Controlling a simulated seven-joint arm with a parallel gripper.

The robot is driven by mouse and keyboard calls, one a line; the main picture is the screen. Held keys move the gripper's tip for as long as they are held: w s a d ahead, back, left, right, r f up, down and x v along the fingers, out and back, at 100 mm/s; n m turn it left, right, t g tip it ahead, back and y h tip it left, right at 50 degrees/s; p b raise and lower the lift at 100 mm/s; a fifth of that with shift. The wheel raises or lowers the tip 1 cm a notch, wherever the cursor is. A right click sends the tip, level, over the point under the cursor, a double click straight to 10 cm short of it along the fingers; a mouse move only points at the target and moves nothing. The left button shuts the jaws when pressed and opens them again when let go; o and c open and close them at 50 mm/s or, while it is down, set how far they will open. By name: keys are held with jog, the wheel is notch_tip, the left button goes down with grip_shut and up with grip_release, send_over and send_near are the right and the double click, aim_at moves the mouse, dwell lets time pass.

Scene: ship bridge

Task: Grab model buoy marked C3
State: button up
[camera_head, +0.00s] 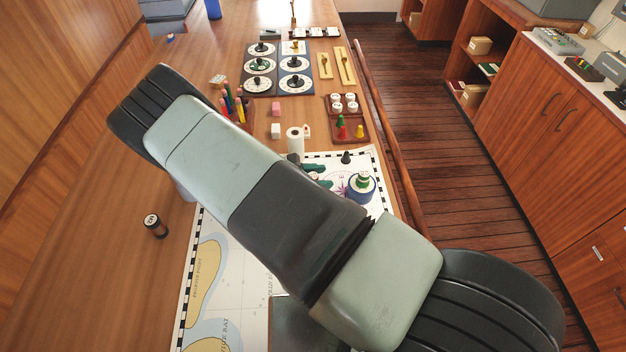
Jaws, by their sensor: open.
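My arm crosses the picture from lower right to upper left and hides much of the chart. A small dark cylinder (155,226) with a pale marked top and an orange-brown band sits alone on the wooden table, left of the chart. Its mark is too small to read surely. A green piece with a pale band (363,180) stands in a round blue holder (361,190) on the chart, right of my arm. Green pieces (318,170) show partly behind my arm. I cannot tell which of these is the C3 buoy.
The chart (208,272) lies under my arm. A small black piece (346,157) stands on its far part. A brown tray (355,128) holds coloured pawns and white pieces. A white roll (295,140), pen holder (238,112) and dial boards stand farther back. The table's left side is mostly clear.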

jog(key=c, duration=0.7)
